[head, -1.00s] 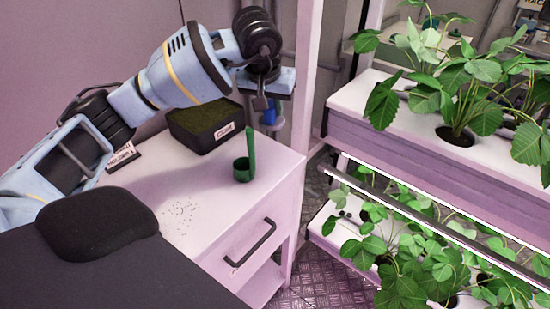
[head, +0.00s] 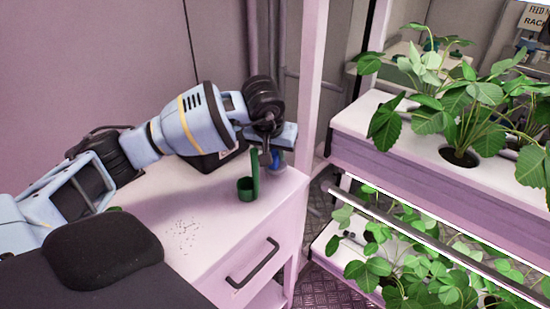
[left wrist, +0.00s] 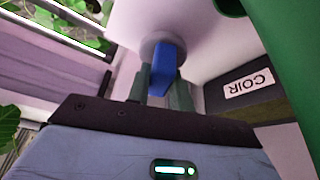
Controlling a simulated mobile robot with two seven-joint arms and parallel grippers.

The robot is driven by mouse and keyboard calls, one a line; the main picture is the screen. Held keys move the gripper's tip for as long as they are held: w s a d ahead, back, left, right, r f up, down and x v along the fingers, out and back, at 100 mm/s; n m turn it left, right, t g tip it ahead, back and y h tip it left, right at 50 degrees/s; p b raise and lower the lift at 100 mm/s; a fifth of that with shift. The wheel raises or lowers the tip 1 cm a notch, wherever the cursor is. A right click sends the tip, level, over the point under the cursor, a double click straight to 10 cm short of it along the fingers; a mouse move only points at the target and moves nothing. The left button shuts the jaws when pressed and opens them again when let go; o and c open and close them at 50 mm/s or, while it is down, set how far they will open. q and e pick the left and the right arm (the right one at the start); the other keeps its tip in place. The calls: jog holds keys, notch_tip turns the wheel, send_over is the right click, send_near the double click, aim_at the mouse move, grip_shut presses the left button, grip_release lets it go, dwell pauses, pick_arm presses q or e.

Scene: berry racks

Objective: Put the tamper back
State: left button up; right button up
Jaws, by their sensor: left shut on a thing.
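The tamper (head: 277,161) has a blue handle and a round grey foot. My left gripper (head: 268,148) is shut on it near the back right corner of the white cabinet top (head: 215,212). In the left wrist view the blue tamper handle (left wrist: 161,60) sits between the two fingers (left wrist: 161,85), with its grey foot toward the white surface. I cannot tell whether the foot touches the top. A green scoop (head: 246,189) with an upright handle stands just in front of the gripper. My right gripper is not in view.
The dark coir box (head: 215,160) is behind my left arm, partly hidden; its label (left wrist: 248,84) shows in the left wrist view. Dark crumbs (head: 185,232) lie on the cabinet top. A pink post (head: 310,90) and planted racks (head: 400,150) stand to the right.

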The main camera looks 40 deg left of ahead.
pick_arm(q)
jog(key=shift+f, duration=1)
jog(key=shift+f, duration=0.15)
jog(key=o, duration=0.9)
jog(key=shift+s+r, duration=0.15)
jog(key=shift+r, duration=0.5)
jog(key=v, duration=1.1)
jog(key=shift+d, duration=0.1)
